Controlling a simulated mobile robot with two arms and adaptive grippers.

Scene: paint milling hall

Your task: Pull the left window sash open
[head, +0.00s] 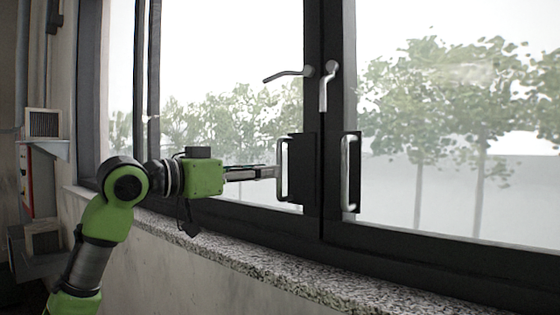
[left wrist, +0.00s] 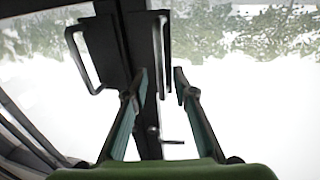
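The left window sash (head: 230,207) has a dark frame and looks closed in the head view. Its upright metal pull bar (head: 283,170) is on the stile, and its lever (head: 288,75) above is turned sideways. My left gripper (head: 272,172) reaches this bar from the left. In the left wrist view, which looks upside down, the left gripper (left wrist: 160,84) is open. The left sash's pull bar (left wrist: 162,58) lies in line with the gap between its two fingers. I cannot tell whether the fingers touch it. My right gripper is out of view.
The right sash has its own pull bar (head: 350,172) close by and an upright lever (head: 327,88). A speckled stone sill (head: 270,268) runs below the window.

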